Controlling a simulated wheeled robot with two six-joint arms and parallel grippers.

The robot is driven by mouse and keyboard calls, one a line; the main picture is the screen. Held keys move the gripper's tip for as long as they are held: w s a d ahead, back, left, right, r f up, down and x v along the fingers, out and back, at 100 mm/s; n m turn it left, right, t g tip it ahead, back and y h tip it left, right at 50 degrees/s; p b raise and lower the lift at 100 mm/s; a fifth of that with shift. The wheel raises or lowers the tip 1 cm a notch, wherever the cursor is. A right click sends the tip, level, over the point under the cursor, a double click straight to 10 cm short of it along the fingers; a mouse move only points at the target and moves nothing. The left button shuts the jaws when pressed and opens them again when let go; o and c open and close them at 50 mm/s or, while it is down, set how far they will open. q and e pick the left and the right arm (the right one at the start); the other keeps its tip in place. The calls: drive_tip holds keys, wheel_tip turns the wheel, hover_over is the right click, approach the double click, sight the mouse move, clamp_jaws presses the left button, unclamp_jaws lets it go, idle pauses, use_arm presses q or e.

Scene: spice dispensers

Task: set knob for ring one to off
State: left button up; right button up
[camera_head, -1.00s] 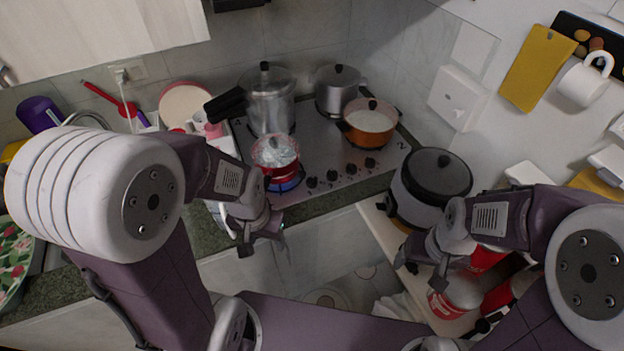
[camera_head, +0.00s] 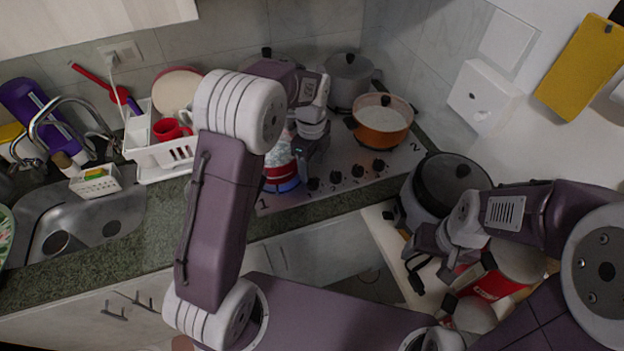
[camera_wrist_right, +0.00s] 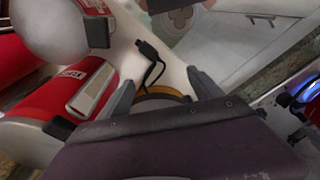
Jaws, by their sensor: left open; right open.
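The stove (camera_head: 345,155) has a row of several black knobs along its front edge. The leftmost visible knob (camera_head: 313,184) is nearest the printed "1" (camera_head: 263,203); its setting is too small to read. A blue flame (camera_head: 283,188) burns under the red pot (camera_head: 277,172) at the front-left ring. My left gripper (camera_head: 307,168) is open, pointing down beside the pot's right side, just behind the leftmost knob; contact cannot be told. My right gripper (camera_head: 424,266) is open and empty, right of the stove; its fingers show in the right wrist view (camera_wrist_right: 162,90).
A rice cooker (camera_head: 452,180) stands to the right. Red cans (camera_wrist_right: 85,90) lie near my right gripper. A dish rack (camera_head: 170,160) and sink (camera_head: 85,222) are left.

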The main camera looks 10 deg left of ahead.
sight(313, 180)
use_arm(q)
drive_tip(key=f, duration=0.2)
drive_tip(key=w+f, duration=0.1)
drive_tip(key=f, duration=0.4)
drive_tip(key=shift+w+d, duration=0.1)
drive_tip(key=shift+w, duration=0.15)
drive_tip(key=shift+s+f, duration=0.25)
drive_tip(key=shift+s, duration=0.05)
drive_tip(key=shift+w, duration=0.1)
drive_tip(key=shift+w+f, duration=0.1)
drive_tip(key=c, duration=0.5)
clamp_jaws()
use_arm(e)
drive_tip(key=shift+w+r, duration=0.1)
drive_tip(key=shift+w, duration=0.5)
